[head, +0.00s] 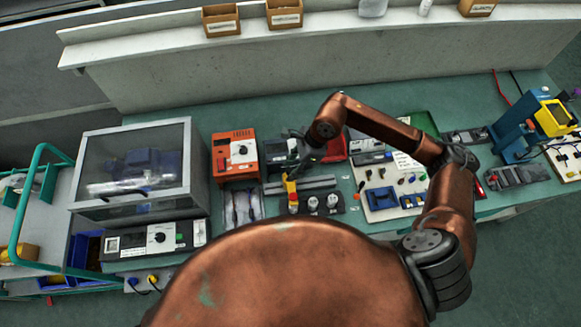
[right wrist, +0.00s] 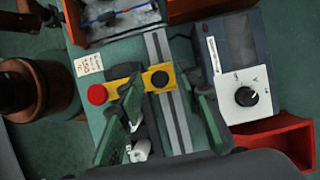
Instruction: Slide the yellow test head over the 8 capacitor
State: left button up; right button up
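The yellow test head (head: 290,190) sits on a grey rail (head: 318,184) near its left end in the head view. In the right wrist view the test head (right wrist: 122,86) shows a red button and a black knob. My right gripper (right wrist: 158,84) is open above the rail, its green fingers spread on either side of the test head's knob end. I cannot tell whether they touch it. Several round capacitors (head: 314,203) stand in a dark holder in front of the rail. Their numbers are not readable. In the wrist view white parts beside the rail are mostly hidden by a finger. My left gripper is out of view.
An orange meter box (head: 234,155) stands left of the rail. A dark meter (right wrist: 237,68) and a red bin (right wrist: 283,135) lie close beside my right gripper. A white board with components (head: 381,204) is to the right. A clear-lidded case (head: 138,165) stands at the left.

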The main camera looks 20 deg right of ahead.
jog(key=shift+r, duration=0.1)
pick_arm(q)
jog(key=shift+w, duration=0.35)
pick_arm(e)
jog(key=v, duration=1.1)
jog(key=shift+d+r, duration=0.25)
jog(key=shift+r, duration=0.1)
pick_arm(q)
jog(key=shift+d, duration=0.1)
